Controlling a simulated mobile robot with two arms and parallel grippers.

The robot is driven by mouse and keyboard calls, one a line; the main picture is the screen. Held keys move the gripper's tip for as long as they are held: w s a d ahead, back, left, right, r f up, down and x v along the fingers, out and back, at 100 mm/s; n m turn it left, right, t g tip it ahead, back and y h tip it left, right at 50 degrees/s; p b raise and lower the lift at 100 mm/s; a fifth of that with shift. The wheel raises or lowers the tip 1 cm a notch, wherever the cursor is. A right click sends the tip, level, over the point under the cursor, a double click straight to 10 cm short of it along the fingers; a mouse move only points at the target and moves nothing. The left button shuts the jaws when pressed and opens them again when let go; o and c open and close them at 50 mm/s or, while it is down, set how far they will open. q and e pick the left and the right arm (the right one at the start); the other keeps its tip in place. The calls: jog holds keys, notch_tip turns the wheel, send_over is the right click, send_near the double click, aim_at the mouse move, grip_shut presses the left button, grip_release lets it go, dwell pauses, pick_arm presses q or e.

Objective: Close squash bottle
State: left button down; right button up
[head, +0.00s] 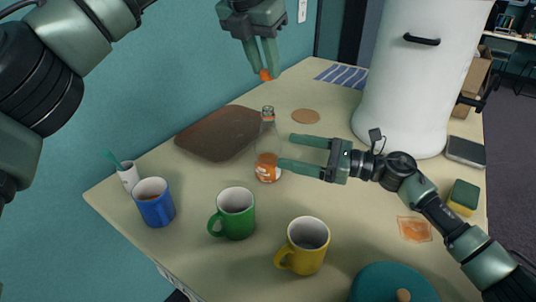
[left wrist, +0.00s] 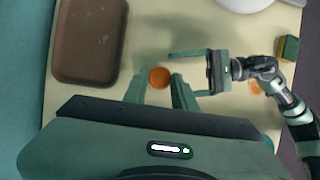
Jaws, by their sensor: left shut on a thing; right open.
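The squash bottle (head: 268,172) stands upright and uncapped on the table, clear with an orange label or contents low down. My left gripper (head: 265,70) is shut on a small orange cap (head: 265,75), held in the air above the bottle's neck. In the left wrist view the cap (left wrist: 160,77) sits between the fingertips and hides the bottle beneath. My right gripper (head: 286,151) is open at the bottle's right side, one finger farther back and one nearer; whether they touch it I cannot tell.
A brown board (head: 212,134) lies left of the bottle, a round coaster (head: 306,116) behind. Blue (head: 154,207), green (head: 235,217) and yellow (head: 306,250) mugs stand in front. A large white container (head: 410,90) stands at the back right; a sponge (head: 464,195) lies right.

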aim_at(276, 147)
jog(key=x, duration=0.5)
grip_shut()
pick_arm(q)
jog(key=shift+w+d+f, duration=0.1)
jog(key=shift+w+f, duration=0.05)
jog(key=shift+f, duration=2.3)
